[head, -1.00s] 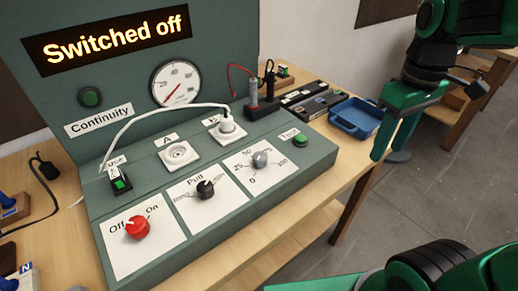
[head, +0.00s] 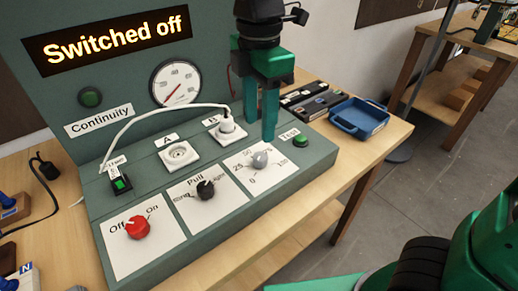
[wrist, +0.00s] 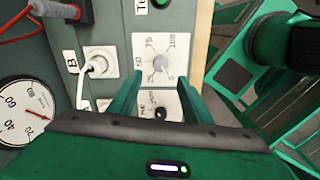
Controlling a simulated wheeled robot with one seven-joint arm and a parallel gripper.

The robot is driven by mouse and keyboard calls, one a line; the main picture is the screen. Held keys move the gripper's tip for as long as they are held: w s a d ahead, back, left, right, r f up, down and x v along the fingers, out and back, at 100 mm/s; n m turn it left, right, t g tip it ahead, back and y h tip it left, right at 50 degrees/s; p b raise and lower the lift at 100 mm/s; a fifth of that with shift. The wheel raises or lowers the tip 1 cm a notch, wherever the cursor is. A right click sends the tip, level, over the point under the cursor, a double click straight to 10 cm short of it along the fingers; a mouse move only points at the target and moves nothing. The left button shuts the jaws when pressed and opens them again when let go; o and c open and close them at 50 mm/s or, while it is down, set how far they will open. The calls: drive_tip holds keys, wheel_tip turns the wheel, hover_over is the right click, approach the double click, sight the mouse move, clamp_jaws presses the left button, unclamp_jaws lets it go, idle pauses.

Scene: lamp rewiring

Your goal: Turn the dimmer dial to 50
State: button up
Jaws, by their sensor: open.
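The dimmer dial (head: 260,159) is a small grey knob on a white plate marked from 0 to 100, on the sloping front of the green panel. I cannot tell for sure which mark it points to. It also shows in the wrist view (wrist: 157,63), just beyond the fingertips and between their lines. My gripper (head: 262,130) points down over the panel, close to the dial and apart from it. In the wrist view its two green fingers (wrist: 159,78) are spread, with nothing between them.
A black knob (head: 205,189) and a red Off/On knob (head: 137,227) sit left of the dial. The green Test button (head: 300,141) is right of it. A white plug (head: 227,127) with a cable is in socket B. A blue tray (head: 358,118) stands to the right. The display reads "Switched off".

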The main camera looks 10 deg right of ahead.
sight(260, 156)
wheel_tip(260, 156, down, 9)
drive_tip(key=shift+f, duration=0.1)
idle(0.3)
drive_tip(key=c, duration=1.1)
